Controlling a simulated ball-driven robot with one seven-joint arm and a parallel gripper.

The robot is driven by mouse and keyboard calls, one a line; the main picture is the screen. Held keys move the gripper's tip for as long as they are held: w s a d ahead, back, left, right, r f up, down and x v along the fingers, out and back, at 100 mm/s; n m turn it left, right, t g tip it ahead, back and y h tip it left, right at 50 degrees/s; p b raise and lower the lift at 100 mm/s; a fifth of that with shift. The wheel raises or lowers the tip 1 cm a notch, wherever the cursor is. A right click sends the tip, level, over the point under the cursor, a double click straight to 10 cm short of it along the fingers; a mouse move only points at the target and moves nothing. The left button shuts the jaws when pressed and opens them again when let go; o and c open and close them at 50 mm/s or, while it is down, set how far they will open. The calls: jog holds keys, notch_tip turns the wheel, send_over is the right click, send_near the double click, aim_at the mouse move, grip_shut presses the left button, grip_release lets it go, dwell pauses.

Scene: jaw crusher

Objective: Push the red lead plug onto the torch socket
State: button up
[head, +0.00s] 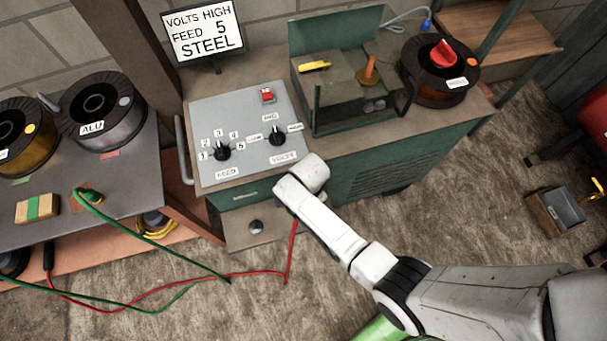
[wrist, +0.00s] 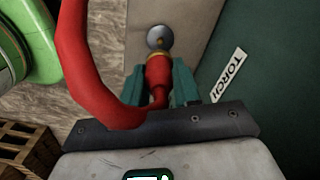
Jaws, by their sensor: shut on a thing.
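In the wrist view my gripper (wrist: 160,85) is shut on the red lead plug (wrist: 158,75), a red body with a brass-coloured ring at its front end. The plug points at the torch socket (wrist: 160,38), a round grey metal fitting on a beige panel. The plug's tip meets or overlaps the socket's lower edge in this view; I cannot tell whether they touch. A thick red lead (wrist: 82,60) loops from the plug's rear. In the head view the red lead (head: 291,250) hangs below my arm, which hides the gripper and plug.
A TORCH label (wrist: 228,75) is on the green panel right of the socket. The control panel (head: 240,130) with knobs is above. A green lead (head: 150,237) crosses the floor at left. Wire spools (head: 103,105) stand on the left bench. A wooden crate (wrist: 25,145) is at lower left.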

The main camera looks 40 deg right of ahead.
jog(key=shift+f, duration=0.15)
notch_tip(320, 180, down, 6)
jog(key=b, duration=0.6)
jog(key=shift+r, duration=0.25)
jog(key=shift+a+r+p, duration=0.1)
jog(key=shift+p, duration=0.5)
grip_shut()
dwell(1.7)
jog(key=shift+f+b, duration=0.5)
jog(key=shift+f, duration=0.2)
dwell(0.4)
jog(key=o, duration=1.1)
grip_release()
notch_tip(320, 180, up, 11)
jog(key=p, duration=0.2)
jog(key=shift+p, duration=0.3)
jog(key=shift+f, duration=0.1)
